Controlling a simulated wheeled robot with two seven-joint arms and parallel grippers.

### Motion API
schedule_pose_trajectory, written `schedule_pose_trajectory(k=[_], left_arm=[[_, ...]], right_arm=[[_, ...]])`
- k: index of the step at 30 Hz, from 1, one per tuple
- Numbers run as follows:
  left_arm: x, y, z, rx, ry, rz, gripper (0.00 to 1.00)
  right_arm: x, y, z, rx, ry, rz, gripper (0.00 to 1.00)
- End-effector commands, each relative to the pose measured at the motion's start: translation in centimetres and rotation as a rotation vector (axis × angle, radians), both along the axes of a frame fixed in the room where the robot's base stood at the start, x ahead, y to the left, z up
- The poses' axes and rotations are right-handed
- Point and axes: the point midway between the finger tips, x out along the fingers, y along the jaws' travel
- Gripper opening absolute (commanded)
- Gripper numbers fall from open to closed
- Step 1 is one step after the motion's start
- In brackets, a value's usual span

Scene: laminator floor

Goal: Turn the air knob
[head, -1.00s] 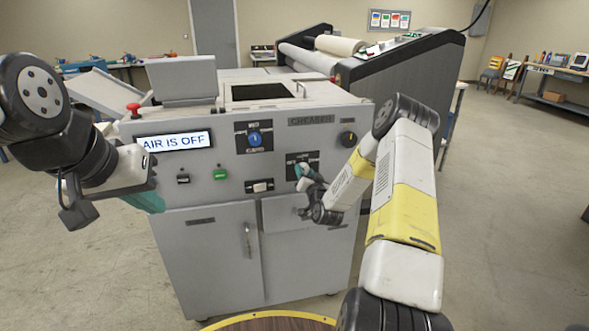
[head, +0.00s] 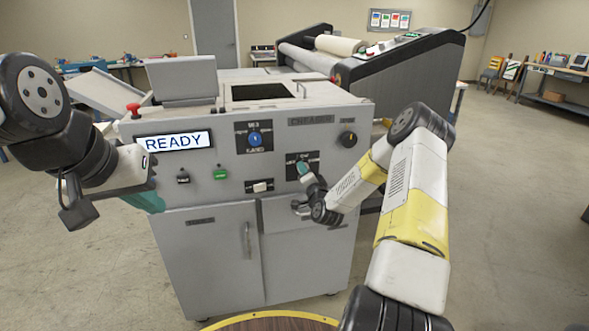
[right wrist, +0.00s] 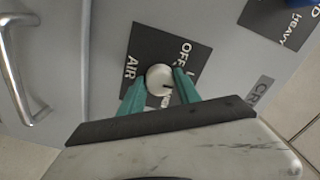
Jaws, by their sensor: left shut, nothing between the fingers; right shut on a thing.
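The air knob (right wrist: 158,77) is a round pale knob on a dark plate (right wrist: 140,50) lettered AIR and OFF in the right wrist view. My right gripper (right wrist: 161,86) has its teal fingers on either side of it, shut on it. In the head view the right gripper (head: 303,168) is at the same plate (head: 291,173) on the machine front, and its fingers hide the knob. The display (head: 174,141) reads READY. My left gripper (head: 150,201) is shut and empty, in front of the machine's left side.
A blue knob (head: 255,139), a yellow-marked knob (head: 348,139), a green button (head: 220,173), a black switch (head: 183,176) and a white switch (head: 261,186) sit on the same panel. A red stop button (head: 133,109) stands at the top left. A door handle (head: 247,240) sticks out below.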

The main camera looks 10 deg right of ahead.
Motion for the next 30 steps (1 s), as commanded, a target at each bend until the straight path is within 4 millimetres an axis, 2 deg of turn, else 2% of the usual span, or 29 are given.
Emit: schedule_pose_trajectory(k=[12,13,15,16,26,30], left_arm=[[0.0,0.0,0.0,0.000,0.000,0.000,0.00],[0.0,0.0,0.0,0.000,0.000,0.000,0.00],[0.0,0.0,0.0,0.000,0.000,0.000,0.00],[0.0,0.0,0.0,0.000,0.000,0.000,0.00],[0.0,0.0,0.0,0.000,0.000,0.000,0.00],[0.0,0.0,0.0,0.000,0.000,0.000,0.00]], right_arm=[[0.0,-0.1,-0.1,0.005,0.002,-0.001,0.00],[0.0,-0.1,-0.1,0.005,0.002,-0.001,0.45],[0.0,-0.1,-0.1,0.005,0.002,-0.001,0.59],[0.0,-0.1,-0.1,0.005,0.002,-0.001,0.61],[-0.2,0.0,0.0,0.004,0.001,-0.001,0.61],[-1.8,-0.1,-0.1,0.005,0.003,-0.001,0.61]])
